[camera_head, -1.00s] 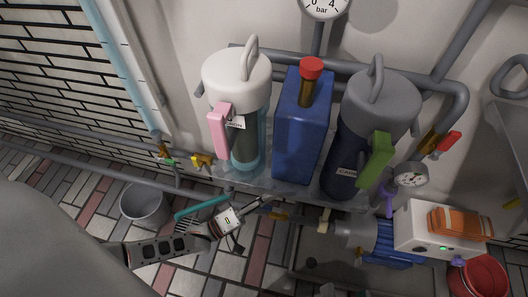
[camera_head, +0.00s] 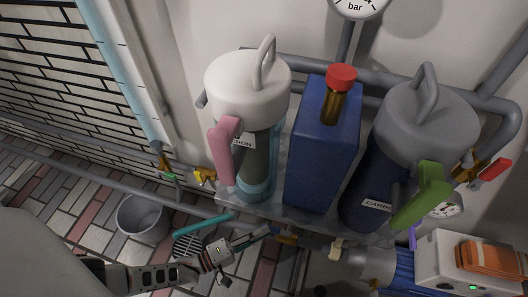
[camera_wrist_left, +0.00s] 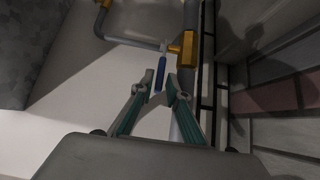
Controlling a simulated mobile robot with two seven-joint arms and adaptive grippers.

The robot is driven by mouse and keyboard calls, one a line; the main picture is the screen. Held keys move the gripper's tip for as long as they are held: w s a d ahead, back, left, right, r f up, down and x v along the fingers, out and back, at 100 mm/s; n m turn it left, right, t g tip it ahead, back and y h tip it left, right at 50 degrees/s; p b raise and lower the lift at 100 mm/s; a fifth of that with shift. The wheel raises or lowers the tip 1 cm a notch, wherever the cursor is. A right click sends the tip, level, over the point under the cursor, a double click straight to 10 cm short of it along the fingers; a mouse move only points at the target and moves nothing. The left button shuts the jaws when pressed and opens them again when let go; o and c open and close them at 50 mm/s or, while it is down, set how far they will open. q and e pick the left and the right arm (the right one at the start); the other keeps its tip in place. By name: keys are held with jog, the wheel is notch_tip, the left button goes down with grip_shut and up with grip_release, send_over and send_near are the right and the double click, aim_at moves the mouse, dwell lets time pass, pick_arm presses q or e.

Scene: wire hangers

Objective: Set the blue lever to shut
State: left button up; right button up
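In the left wrist view, the blue lever (camera_wrist_left: 160,75) is a thin blue handle beside a brass-orange valve (camera_wrist_left: 183,46) on a grey pipe. My left gripper (camera_wrist_left: 160,82) is open, and the lever's end shows between its two fingertips. I cannot tell whether either finger touches it. In the head view my left gripper (camera_head: 262,234) reaches in from the lower left, under the shelf with the filters. An orange valve (camera_head: 287,238) is just right of its tips; no blue lever can be made out there. My right gripper is not in view.
Above the gripper stand a white-capped filter (camera_head: 247,90), a blue box tank (camera_head: 320,150) and a grey-capped filter (camera_head: 425,125). A yellow valve (camera_head: 204,175) and a red-handled valve (camera_head: 494,169) sit on the pipes. A grey bucket (camera_head: 142,220) stands on the tiled floor.

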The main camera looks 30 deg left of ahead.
pick_arm(q)
jog(key=shift+w+d, duration=0.25)
jog(key=shift+w, duration=0.25)
grip_shut()
